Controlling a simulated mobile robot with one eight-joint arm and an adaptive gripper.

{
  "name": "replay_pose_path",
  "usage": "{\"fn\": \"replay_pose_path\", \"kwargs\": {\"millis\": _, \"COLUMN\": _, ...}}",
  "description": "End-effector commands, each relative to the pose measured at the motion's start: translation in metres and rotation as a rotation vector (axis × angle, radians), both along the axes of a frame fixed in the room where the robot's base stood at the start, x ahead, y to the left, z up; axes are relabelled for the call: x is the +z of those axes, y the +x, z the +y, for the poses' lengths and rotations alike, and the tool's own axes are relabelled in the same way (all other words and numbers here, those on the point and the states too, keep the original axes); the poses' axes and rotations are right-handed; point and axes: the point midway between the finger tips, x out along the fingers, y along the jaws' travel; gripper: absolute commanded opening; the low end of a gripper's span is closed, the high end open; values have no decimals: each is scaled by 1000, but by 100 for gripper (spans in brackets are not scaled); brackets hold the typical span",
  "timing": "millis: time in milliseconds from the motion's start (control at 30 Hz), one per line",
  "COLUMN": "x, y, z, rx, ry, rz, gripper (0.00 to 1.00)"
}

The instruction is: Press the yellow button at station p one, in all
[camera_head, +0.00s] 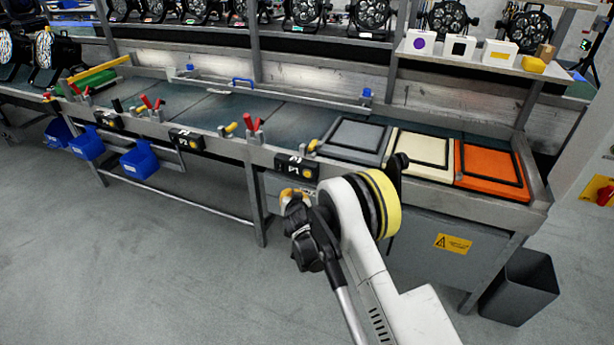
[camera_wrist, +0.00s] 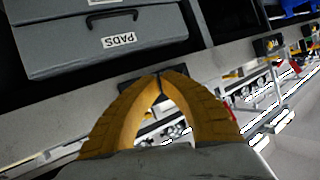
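Black control boxes sit along the bench's front rail. In the head view the nearest box (camera_head: 296,167) is just above my gripper (camera_head: 290,194); another (camera_head: 187,140) is further left, and a third (camera_head: 108,120) beyond that. Each shows a small yellow spot, but their white labels are too small to read, so I cannot tell which is p one. In the wrist view my gripper's yellow fingers (camera_wrist: 160,74) meet at the tips, with nothing held. A dark box behind the tips is mostly hidden; contact cannot be told. Another black box (camera_wrist: 268,45) shows to the right.
The bench holds grey (camera_head: 354,141), cream (camera_head: 420,150) and orange (camera_head: 491,170) pads at right. Red-handled clamps (camera_head: 253,124) stand along the front rail. Blue bins (camera_head: 139,159) hang below left. A drawer labelled PADS (camera_wrist: 90,55) is beside the fingers. A dark bin (camera_head: 519,287) stands right.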

Motion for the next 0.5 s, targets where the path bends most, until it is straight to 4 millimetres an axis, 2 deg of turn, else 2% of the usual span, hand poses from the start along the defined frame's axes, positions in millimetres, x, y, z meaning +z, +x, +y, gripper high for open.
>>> {"fn": "replay_pose_path", "kwargs": {"millis": 300, "x": 0, "y": 43, "z": -17, "rx": -2, "ry": 0, "rz": -1, "gripper": 0}}
{"fn": "replay_pose_path", "kwargs": {"millis": 500, "x": 0, "y": 62, "z": -23, "rx": -1, "ry": 0, "rz": 0, "gripper": 0}}
